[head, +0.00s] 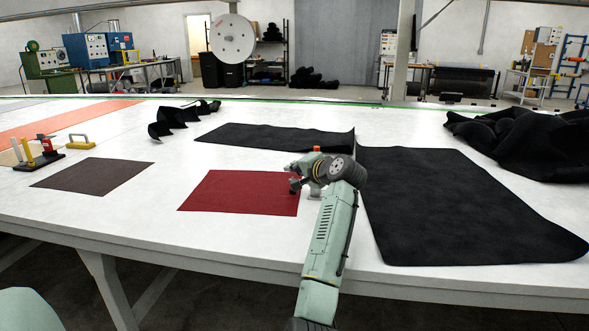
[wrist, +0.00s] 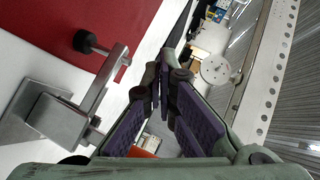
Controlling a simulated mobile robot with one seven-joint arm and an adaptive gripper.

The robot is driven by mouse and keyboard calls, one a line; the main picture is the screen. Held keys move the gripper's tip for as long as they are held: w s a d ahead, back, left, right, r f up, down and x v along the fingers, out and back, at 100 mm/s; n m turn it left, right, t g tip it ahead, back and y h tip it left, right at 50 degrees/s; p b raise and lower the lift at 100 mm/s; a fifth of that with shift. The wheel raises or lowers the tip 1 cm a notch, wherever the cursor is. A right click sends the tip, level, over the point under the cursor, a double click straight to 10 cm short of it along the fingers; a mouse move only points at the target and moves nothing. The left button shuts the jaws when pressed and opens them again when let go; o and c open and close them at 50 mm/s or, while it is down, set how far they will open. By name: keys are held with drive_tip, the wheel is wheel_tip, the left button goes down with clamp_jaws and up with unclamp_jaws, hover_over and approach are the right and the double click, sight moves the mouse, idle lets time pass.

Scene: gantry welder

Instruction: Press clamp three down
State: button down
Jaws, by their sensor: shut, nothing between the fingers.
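In the wrist view, a grey metal clamp (wrist: 62,118) stands at the left, beside a red cloth (wrist: 75,20). Its bar reaches over to a black-tipped spindle (wrist: 88,41) above the cloth; I cannot tell if the tip touches. No number shows on it. An orange piece (wrist: 146,143) shows low between my fingers, perhaps its handle. My gripper (wrist: 163,66) is shut and empty, its purple-padded fingers to the right of the clamp. In the head view my gripper (head: 296,168) is over the right edge of the red cloth (head: 240,192), and my wrist hides most of the clamp.
A black sheet (head: 460,205) lies right of my arm and another (head: 270,137) behind it. A crumpled black heap (head: 530,140) lies at the far right. A brown sheet (head: 92,175) and a small red tool (head: 46,147) are at the left. White table (head: 150,215) is clear in front.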

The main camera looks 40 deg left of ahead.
wheel_tip(320, 180, up, 4)
drive_tip(key=p, duration=0.3)
drive_tip(key=shift+r+p, duration=0.25)
drive_tip(key=shift+p, duration=0.15)
drive_tip(key=s+d+r+b, duration=0.3)
drive_tip(key=s+r+b, duration=0.1)
drive_tip(key=s+r, duration=0.2)
drive_tip(key=shift+d+r, duration=0.3)
drive_tip(key=shift+d, duration=0.05)
